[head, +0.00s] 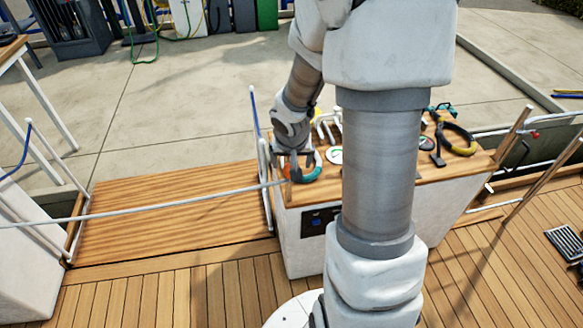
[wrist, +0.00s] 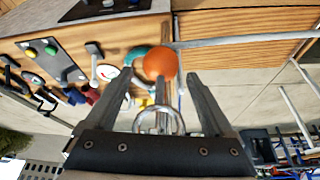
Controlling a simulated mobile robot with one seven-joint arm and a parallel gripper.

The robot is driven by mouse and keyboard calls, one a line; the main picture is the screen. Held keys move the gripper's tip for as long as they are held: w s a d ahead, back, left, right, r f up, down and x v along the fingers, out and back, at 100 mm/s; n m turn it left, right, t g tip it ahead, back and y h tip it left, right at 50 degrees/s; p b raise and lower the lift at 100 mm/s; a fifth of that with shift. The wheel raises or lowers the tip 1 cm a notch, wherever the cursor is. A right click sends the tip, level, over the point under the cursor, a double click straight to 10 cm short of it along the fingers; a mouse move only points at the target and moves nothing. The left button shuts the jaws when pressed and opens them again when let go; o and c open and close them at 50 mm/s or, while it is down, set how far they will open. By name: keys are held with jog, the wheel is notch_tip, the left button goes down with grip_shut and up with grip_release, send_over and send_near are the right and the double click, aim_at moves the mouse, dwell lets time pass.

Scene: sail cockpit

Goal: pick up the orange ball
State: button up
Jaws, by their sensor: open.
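The orange ball (wrist: 160,64) shows in the wrist view, just past my fingertips and roughly centred between them. My gripper (wrist: 158,80) is open, with one finger on each side of the ball's line and nothing held. In the head view my gripper (head: 297,170) hangs over the left end of the wooden-topped console, at a teal ring-shaped thing (head: 313,171). The ball is mostly hidden there by the gripper. Whether a finger touches the ball cannot be told.
The console top (head: 463,166) holds a round gauge (head: 335,155), a yellow-and-black ring (head: 457,140) and several small items. A rail (head: 150,208) runs to the console's left end. Wooden decking (head: 180,300) lies clear in front.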

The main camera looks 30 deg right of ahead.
grip_shut()
jog(key=shift+r, duration=0.1)
dwell(0.3)
